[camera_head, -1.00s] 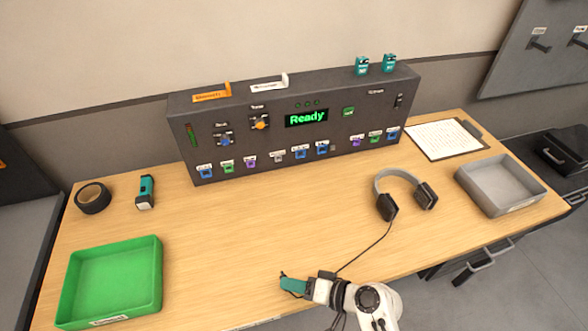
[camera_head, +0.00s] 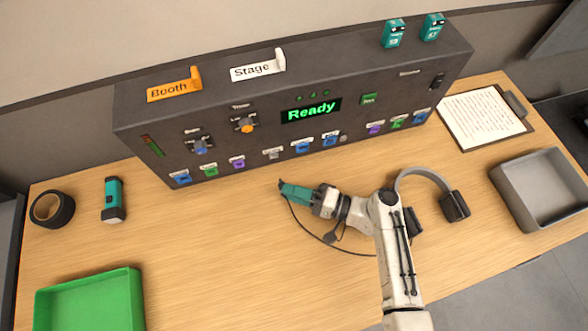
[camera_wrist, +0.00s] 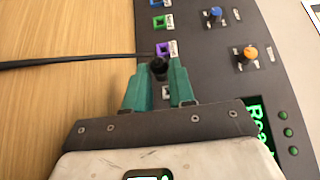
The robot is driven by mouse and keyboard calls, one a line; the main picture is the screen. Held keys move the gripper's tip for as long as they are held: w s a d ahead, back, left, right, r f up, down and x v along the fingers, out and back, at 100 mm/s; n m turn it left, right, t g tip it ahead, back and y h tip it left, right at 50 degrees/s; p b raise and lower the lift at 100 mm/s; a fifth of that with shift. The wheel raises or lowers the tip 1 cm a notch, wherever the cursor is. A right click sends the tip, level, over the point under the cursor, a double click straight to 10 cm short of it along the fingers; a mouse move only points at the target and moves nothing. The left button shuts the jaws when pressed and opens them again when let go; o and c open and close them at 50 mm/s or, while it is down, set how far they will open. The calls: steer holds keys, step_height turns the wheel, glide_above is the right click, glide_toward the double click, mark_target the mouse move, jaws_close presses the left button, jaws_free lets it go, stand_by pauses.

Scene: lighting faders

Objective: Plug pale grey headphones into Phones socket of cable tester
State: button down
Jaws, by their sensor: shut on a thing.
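The cable tester (camera_head: 300,105) is a dark console with a lit "Ready" display and a row of coloured sockets along its lower front. I cannot read which socket is Phones. The headphones (camera_head: 457,206) have a grey band and dark ear cups; they lie on the table, partly hidden behind my arm. My gripper (camera_head: 282,190) is shut on the headphone plug, just in front of the console. In the wrist view the black plug (camera_wrist: 158,68) sits between the teal fingertips, beside a purple socket (camera_wrist: 163,48); I cannot tell whether they touch. The cable (camera_head: 310,234) loops back toward the headphones.
A grey tray (camera_head: 500,178) and a clipboard (camera_head: 484,122) are at right. Black tape (camera_head: 38,209), a teal torch (camera_head: 113,200) and a green tray (camera_head: 90,276) are at left. Orange and white tags stand on the console.

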steer(key=shift+w+a+b, duration=0.2)
steer(key=shift+w+b, duration=0.2)
steer(key=shift+w, duration=0.45)
steer(key=shift+w+a+b, duration=0.25)
steer(key=shift+w+b, duration=0.15)
steer(key=shift+w, duration=0.5)
steer(key=shift+w+a+b, duration=0.2)
steer(key=shift+w+b, duration=0.2)
steer(key=shift+w, duration=0.45)
steer(key=shift+w+a, duration=0.1)
steer(key=shift+w, duration=0.15)
steer(key=shift+w+a+b, duration=0.2)
steer(key=shift+w+b, duration=0.8)
steer(key=shift+b, duration=0.15)
steer(key=shift+w+r, duration=0.1)
steer(key=shift+w, duration=0.05)
stand_by(0.8)
steer(key=c, duration=0.9)
jaws_free()
steer(key=shift+a, duration=0.1)
steer(key=shift+o, duration=0.2)
